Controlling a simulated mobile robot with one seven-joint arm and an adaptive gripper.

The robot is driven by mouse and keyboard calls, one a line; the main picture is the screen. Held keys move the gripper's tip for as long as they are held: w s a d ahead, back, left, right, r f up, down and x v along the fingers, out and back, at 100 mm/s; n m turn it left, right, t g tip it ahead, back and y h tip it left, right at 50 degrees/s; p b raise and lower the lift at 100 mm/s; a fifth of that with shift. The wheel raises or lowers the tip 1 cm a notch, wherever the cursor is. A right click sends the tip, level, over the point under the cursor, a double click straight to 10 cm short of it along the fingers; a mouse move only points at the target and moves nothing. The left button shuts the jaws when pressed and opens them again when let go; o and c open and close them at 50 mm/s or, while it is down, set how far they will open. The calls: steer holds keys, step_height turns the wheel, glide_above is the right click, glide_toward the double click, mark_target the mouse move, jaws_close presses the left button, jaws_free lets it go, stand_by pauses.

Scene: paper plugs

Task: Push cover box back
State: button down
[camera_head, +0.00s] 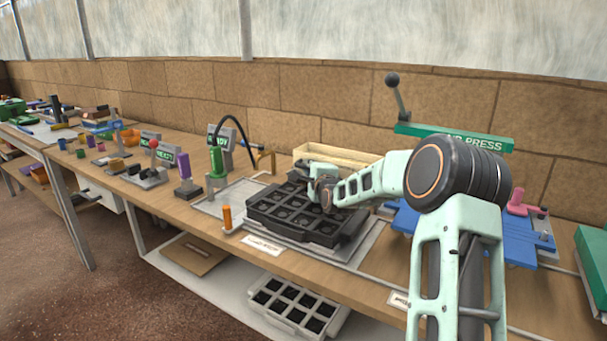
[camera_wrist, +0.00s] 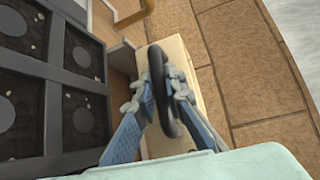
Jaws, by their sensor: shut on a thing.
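A long cream box (camera_head: 345,158), which looks like the cover box, stands at the back of the workbench behind the black tray. In the wrist view the cream box (camera_wrist: 180,55) lies beyond my fingers, with the wall to its right. My gripper (camera_head: 310,183) is at the near side of the box, above the tray's back edge. In the wrist view my gripper (camera_wrist: 167,92) has its fingers on both sides of a dark oval handle (camera_wrist: 166,60) and is shut on it. Whether the handle is fixed to the box cannot be told.
The black tray (camera_head: 290,219) with round-holed cells sits on a grey plate in front. It fills the left of the wrist view (camera_wrist: 38,105). A green post with a black hose (camera_head: 216,163) stands left. The brick wall is close behind.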

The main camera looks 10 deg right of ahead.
steer(key=shift+w+d, duration=0.2)
steer(key=shift+d+r, duration=0.15)
steer(key=shift+r, duration=0.1)
steer(key=c, duration=2)
jaws_free()
steer(key=shift+w, duration=0.15)
steer(key=shift+o, duration=0.2)
steer(key=shift+f, duration=0.2)
steer(key=s, duration=0.4)
steer(key=s+r, duration=0.1)
steer(key=s, duration=0.7)
steer(key=shift+r, duration=0.35)
steer(key=shift+d, duration=0.1)
